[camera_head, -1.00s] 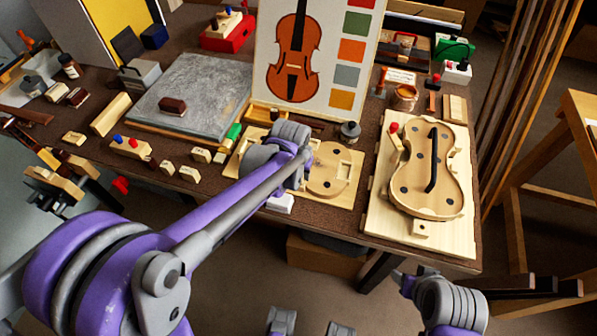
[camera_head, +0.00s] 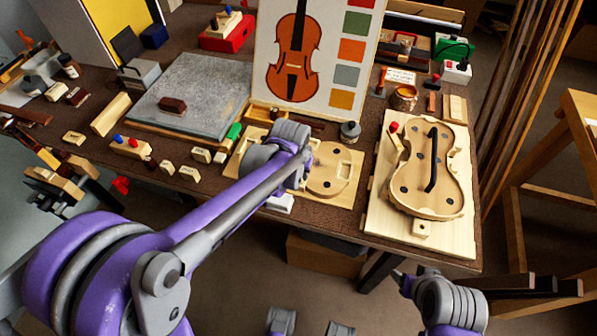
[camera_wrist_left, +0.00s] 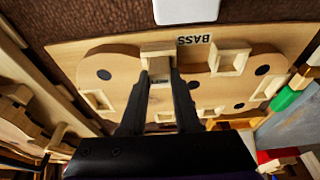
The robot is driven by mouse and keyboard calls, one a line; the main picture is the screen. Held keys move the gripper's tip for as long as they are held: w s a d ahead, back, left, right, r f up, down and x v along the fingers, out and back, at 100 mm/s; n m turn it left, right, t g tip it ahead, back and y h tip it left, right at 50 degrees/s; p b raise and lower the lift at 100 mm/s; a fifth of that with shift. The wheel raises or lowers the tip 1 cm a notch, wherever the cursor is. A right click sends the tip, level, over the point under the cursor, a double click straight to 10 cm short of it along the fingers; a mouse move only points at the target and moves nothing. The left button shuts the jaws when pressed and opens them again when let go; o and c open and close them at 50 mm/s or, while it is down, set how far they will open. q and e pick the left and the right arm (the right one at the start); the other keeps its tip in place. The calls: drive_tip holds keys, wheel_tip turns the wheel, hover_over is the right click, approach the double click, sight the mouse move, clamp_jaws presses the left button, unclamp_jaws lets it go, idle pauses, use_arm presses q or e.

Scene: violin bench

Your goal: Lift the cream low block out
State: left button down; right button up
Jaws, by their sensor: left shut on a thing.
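The cream low block (camera_wrist_left: 159,72) sits between the two black fingers of my left gripper (camera_wrist_left: 160,88), in the left wrist view. In the head view my left arm's wrist hides the gripper and the block, and only the right part of the form (camera_head: 328,170) shows. My right arm shows at the lower right, but its fingers are not visible.
A larger violin form on a pale board (camera_head: 375,225) lies to the right. A grey slab (camera_head: 200,90) and several small labelled blocks are on the left. A picture board (camera_head: 262,40) stands behind. A white block (camera_head: 280,203) is at the bench's front edge.

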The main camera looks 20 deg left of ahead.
use_arm(q)
drive_tip(key=shift+r+p, duration=0.5)
drive_tip(key=shift+r, duration=0.2)
use_arm(e)
drive_tip(key=shift+w+r, duration=0.1)
drive_tip(key=shift+r, duration=0.4)
use_arm(q)
drive_tip(key=shift+r+p, duration=1.8)
drive_tip(key=shift+r, duration=0.8)
use_arm(e)
drive_tip(key=shift+w+r, duration=0.2)
drive_tip(key=shift+r, duration=0.8)
drive_tip(key=shift+w+r, duration=0.15)
drive_tip(key=shift+r, duration=0.85)
use_arm(q)
drive_tip(key=shift+r, duration=0.1)
drive_tip(key=shift+r, duration=0.3)
wheel_tip(320, 180, up, 6)
drive_tip(key=p, duration=0.4)
use_arm(e)
drive_tip(key=shift+t, duration=0.3)
drive_tip(key=r, duration=0.1)
drive_tip(key=w+r, duration=0.1)
drive_tip(key=r, duration=0.3)
drive_tip(key=shift+w+r, duration=0.1)
drive_tip(key=shift+w, duration=0.2)
